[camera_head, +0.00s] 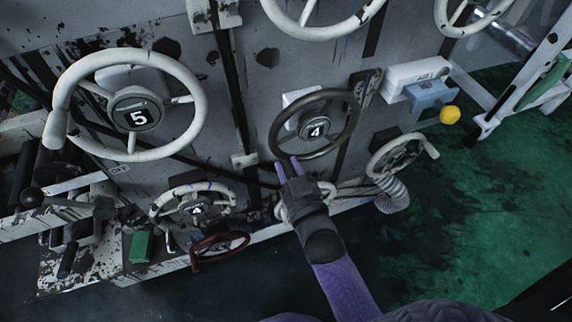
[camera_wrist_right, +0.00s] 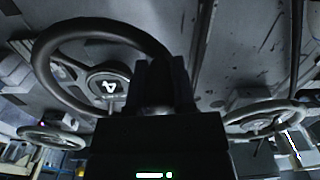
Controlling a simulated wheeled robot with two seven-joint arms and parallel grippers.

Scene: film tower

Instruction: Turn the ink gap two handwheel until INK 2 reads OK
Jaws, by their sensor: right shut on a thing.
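A dark handwheel (camera_head: 355,118) with a hub marked 4 is mounted on the grey machine panel, near the middle of the head view. My right gripper (camera_head: 287,167) reaches up from below and is shut on the lower left of its rim. In the right wrist view, the dark handwheel (camera_wrist_right: 42,70) fills the left half, and its rim runs behind my dark gripper fingers (camera_wrist_right: 160,72), which hide the contact. No readable INK 2 display shows in either view. My left gripper is not in view.
A large pale handwheel (camera_head: 190,75) marked 5 is on the left. Green floor (camera_head: 470,220) is open at lower right.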

